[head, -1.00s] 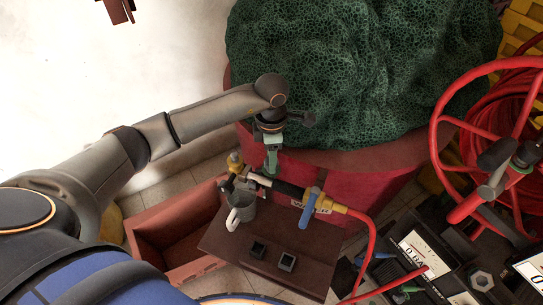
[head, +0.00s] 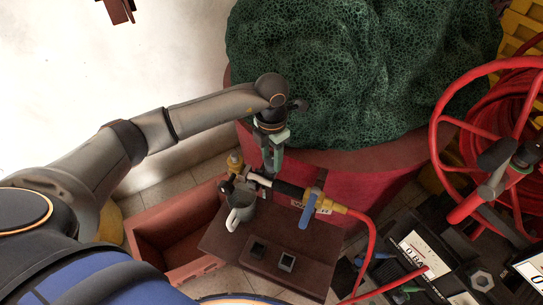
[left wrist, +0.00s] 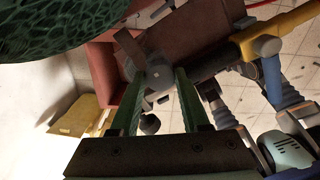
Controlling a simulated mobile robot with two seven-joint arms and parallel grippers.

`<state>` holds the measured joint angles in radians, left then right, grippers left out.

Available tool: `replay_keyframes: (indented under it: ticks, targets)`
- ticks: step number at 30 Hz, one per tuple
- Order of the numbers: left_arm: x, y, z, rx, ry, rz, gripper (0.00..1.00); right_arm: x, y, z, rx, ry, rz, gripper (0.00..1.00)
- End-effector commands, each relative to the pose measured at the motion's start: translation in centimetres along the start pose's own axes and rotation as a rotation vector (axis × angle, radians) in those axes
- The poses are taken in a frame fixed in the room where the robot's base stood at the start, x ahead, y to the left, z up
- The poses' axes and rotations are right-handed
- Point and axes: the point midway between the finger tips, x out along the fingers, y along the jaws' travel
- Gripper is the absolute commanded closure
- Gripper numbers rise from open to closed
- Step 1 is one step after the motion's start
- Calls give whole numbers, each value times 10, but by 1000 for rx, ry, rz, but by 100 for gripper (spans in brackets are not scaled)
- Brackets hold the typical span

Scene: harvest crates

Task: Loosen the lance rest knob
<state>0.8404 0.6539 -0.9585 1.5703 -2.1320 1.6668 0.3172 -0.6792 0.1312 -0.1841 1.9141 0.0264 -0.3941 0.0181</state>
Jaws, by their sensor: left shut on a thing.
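The lance (head: 290,189) lies across the rest in front of the red drum, with a brass fitting (head: 236,162) at its left end and a blue lever (head: 308,207) towards its right. My left gripper (head: 271,166) reaches down from above onto the rest, just behind the lance. In the left wrist view, its two green fingers (left wrist: 158,88) stand on either side of a grey round knob (left wrist: 158,78) with a brown bar by it. The gripper is shut on this knob; its exact contact is partly hidden. My right gripper is not in view.
A red hose (head: 370,250) runs from the lance. A green net-covered heap (head: 350,70) rises behind. An open red-brown crate (head: 150,240) is left.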

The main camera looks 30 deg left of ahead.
Motion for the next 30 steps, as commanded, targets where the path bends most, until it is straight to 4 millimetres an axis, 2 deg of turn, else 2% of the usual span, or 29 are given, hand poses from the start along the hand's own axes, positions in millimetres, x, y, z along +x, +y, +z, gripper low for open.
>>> replay_keyframes:
  ticks: [21,30]
  targets:
    - [0,0,0,-675,1,0,100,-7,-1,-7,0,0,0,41]
    - [1,0,0,-900,1,0,100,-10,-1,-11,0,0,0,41]
